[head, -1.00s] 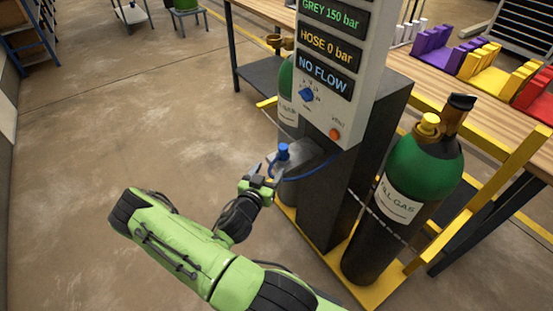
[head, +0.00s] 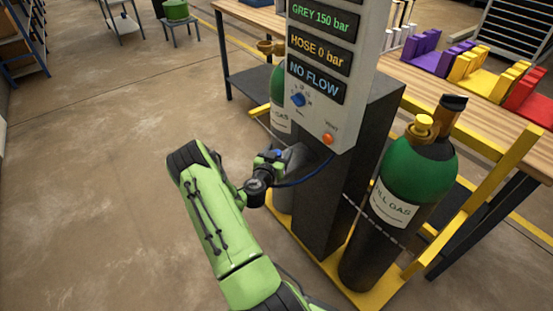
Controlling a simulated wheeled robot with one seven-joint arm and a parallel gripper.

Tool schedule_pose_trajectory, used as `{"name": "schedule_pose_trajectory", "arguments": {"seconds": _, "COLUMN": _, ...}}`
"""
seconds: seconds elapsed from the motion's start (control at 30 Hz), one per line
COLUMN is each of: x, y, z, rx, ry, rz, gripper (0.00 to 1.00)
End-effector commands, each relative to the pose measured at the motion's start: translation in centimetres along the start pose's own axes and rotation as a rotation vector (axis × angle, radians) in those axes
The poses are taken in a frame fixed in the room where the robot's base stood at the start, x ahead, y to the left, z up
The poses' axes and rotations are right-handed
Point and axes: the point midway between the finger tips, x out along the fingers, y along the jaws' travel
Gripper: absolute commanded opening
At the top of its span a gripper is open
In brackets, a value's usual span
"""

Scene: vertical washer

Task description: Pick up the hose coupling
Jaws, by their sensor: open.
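A blue hose (head: 306,181) curves from the panel post down to the left, and its end passes behind my gripper (head: 270,158). I cannot make out the hose coupling apart from the fingers there. My gripper is open, small in view, at the shoulder of a grey cylinder (head: 297,158). Whether the fingers touch the cap or the coupling cannot be told.
A panel (head: 322,70) reads GREY 150 bar, HOSE 0 bar, NO FLOW. A green-topped cylinder (head: 415,170) stands to the right on a yellow frame (head: 375,285), another (head: 280,115) behind the panel. A workbench (head: 440,85) lies beyond. The floor to the left is clear.

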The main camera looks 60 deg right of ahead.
Motion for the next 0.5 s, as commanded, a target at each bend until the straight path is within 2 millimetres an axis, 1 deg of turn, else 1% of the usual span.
{"name": "schedule_pose_trajectory", "arguments": {"seconds": 0.03, "x": -0.02, "y": 0.0, "z": 0.02, "rx": 0.0, "ry": 0.0, "rz": 0.0, "gripper": 0.65}}
{"name": "schedule_pose_trajectory", "arguments": {"seconds": 0.07, "x": -0.02, "y": 0.0, "z": 0.03, "rx": -0.001, "ry": 0.0, "rz": 0.0, "gripper": 0.62}}
{"name": "schedule_pose_trajectory", "arguments": {"seconds": 0.4, "x": -0.06, "y": 0.01, "z": 0.05, "rx": -0.001, "ry": -0.001, "rz": 0.001, "gripper": 0.1}}
{"name": "schedule_pose_trajectory", "arguments": {"seconds": 0.5, "x": -0.06, "y": 0.02, "z": 0.04, "rx": -0.001, "ry": 0.0, "rz": 0.001, "gripper": 0.09}}
